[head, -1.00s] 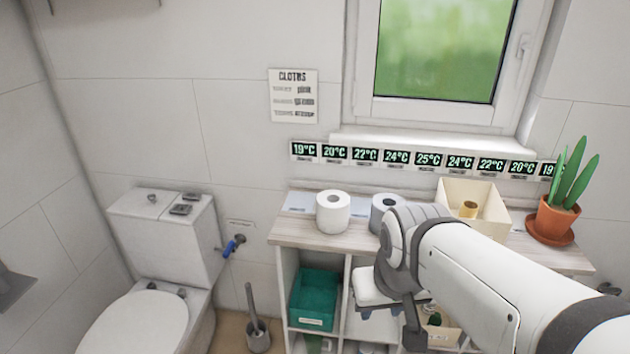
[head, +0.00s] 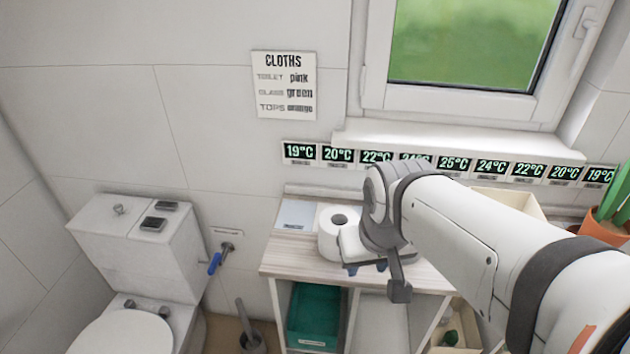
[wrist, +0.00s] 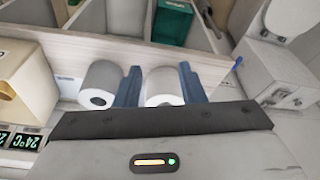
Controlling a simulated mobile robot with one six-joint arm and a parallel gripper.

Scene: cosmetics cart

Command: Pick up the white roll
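The white roll (head: 330,232) stands upright on the wooden cart top in the head view, partly covered by my gripper (head: 366,268) at its right. In the wrist view it shows (wrist: 163,88) between the two blue fingers of my gripper (wrist: 160,68). The fingers are apart, one on each side of the roll in the picture; whether they touch it cannot be told. A second, greyer roll (wrist: 100,85) stands outside the left finger in the wrist view; my arm hides it in the head view.
A cream box (head: 515,203) and a potted plant (head: 600,228) stand at the right of the cart top (head: 295,258). A green bin (head: 315,310) sits on the shelf below. The toilet (head: 140,250) is at left. The wall and window sill are close behind.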

